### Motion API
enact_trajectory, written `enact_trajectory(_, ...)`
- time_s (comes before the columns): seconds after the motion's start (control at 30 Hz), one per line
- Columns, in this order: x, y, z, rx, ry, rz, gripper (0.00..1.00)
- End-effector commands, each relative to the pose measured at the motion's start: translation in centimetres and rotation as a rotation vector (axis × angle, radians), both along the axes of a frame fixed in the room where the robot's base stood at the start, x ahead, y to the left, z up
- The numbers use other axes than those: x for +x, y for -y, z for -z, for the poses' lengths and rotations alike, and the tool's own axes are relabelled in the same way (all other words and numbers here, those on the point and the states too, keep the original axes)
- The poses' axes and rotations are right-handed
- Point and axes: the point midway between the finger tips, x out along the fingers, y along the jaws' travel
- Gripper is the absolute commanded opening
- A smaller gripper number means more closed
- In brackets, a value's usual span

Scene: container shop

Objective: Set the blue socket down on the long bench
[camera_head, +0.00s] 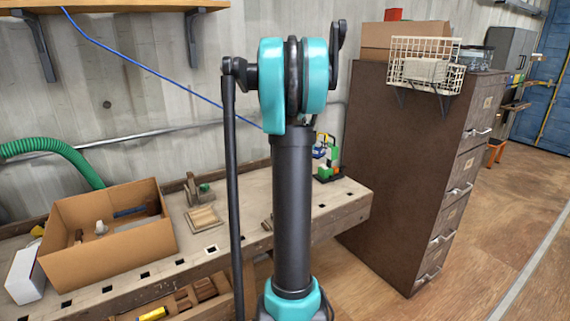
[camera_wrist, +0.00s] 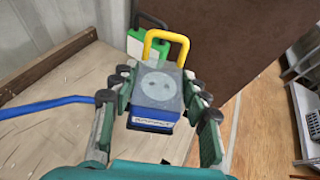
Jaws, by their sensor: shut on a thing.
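The long bench (camera_head: 343,194) has a pale wooden top, which lies below the socket in the wrist view (camera_wrist: 60,112). I cannot tell whether the socket touches it.
A green item (camera_wrist: 150,43) with a dark handle stands just beyond the socket. A blue cable (camera_wrist: 45,104) runs left. A brown cabinet (camera_head: 400,165) stands past the bench's right end. A cardboard box (camera_head: 115,245) and wooden pieces (camera_head: 204,217) occupy the left part.

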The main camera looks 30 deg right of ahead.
Motion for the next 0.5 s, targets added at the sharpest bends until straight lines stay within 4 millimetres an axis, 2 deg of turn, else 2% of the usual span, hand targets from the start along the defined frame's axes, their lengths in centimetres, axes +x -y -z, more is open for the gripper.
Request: enact_trajectory(0.5,0.1,0.0,9.8,-0.001,-0.001,0.001,0.00)
